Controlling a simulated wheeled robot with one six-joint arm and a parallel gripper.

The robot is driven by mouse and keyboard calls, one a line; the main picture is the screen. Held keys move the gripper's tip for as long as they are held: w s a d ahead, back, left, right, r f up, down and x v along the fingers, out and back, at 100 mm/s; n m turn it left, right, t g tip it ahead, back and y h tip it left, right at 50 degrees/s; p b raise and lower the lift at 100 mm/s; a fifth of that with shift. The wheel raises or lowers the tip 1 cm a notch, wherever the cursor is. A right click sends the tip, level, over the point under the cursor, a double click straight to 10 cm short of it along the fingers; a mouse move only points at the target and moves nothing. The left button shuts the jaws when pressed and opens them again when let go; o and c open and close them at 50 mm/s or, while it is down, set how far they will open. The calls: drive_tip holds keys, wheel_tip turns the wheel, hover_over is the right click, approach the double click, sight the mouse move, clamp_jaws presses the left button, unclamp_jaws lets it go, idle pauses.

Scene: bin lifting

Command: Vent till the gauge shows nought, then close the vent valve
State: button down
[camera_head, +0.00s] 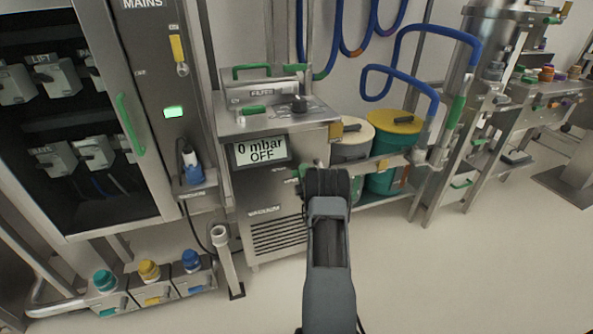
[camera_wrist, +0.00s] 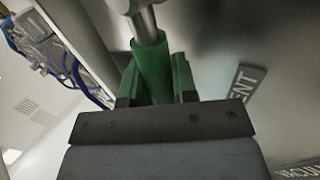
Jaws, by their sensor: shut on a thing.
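The display (camera_head: 262,151) on the front of the steel vacuum unit (camera_head: 285,190) reads "0 mbar" and "OFF". My gripper (camera_head: 308,180) is at the right side of that unit's front, just below and right of the display. In the wrist view my gripper (camera_wrist: 156,82) is shut on a green valve handle (camera_wrist: 152,62) on a steel stem. A plate (camera_wrist: 243,88) ending in "ENT" is beside the handle. Only a bit of green shows by my gripper in the head view, as my wrist hides most of the valve there.
Low boxes with coloured knobs (camera_head: 150,270) sit at lower left. The floor (camera_head: 470,270) at right is clear.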

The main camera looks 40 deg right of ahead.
drive_tip(key=shift+d+r, duration=0.15)
drive_tip(key=shift+r, duration=0.05)
drive_tip(key=c, duration=1.1)
unclamp_jaws()
drive_tip(key=shift+s, duration=0.1)
drive_tip(key=shift+o, duration=0.9)
drive_tip(key=shift+f, duration=0.1)
drive_tip(key=b+v, duration=0.7)
drive_tip(key=v, duration=0.6)
drive_tip(key=shift+s+a+f+b, duration=0.15)
drive_tip(key=shift+a+f+b, duration=0.05)
drive_tip(key=shift+a+b, duration=0.15)
